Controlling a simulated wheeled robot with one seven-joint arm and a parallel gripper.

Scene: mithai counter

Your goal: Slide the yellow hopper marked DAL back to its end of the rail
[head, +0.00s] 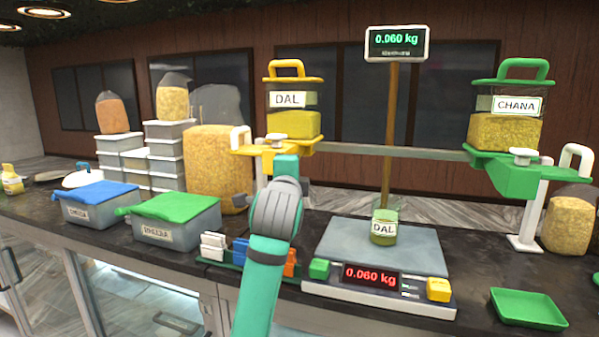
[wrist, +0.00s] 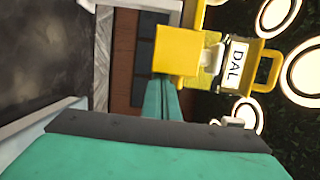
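The yellow hopper marked DAL (head: 293,123) has a yellow lid and handle, with yellow grain inside. It sits on its yellow carriage (head: 300,147) at the left end of the grey rail (head: 390,151). It shows sideways in the wrist view (wrist: 241,65). My gripper (head: 286,160) is just below the carriage's front, near a white knob (head: 275,137). In the wrist view its teal fingers (wrist: 163,95) lie side by side, with their tips by a yellow block (wrist: 175,50). I cannot tell whether they touch it.
A green CHANA hopper (head: 507,130) stands at the rail's right end. Below, a scale (head: 385,245) holds a jar marked DAL (head: 384,228) and reads 0.060 kg. A display post (head: 390,120) rises behind it. Lidded tubs (head: 175,225) and a grain bag (head: 215,165) stand left.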

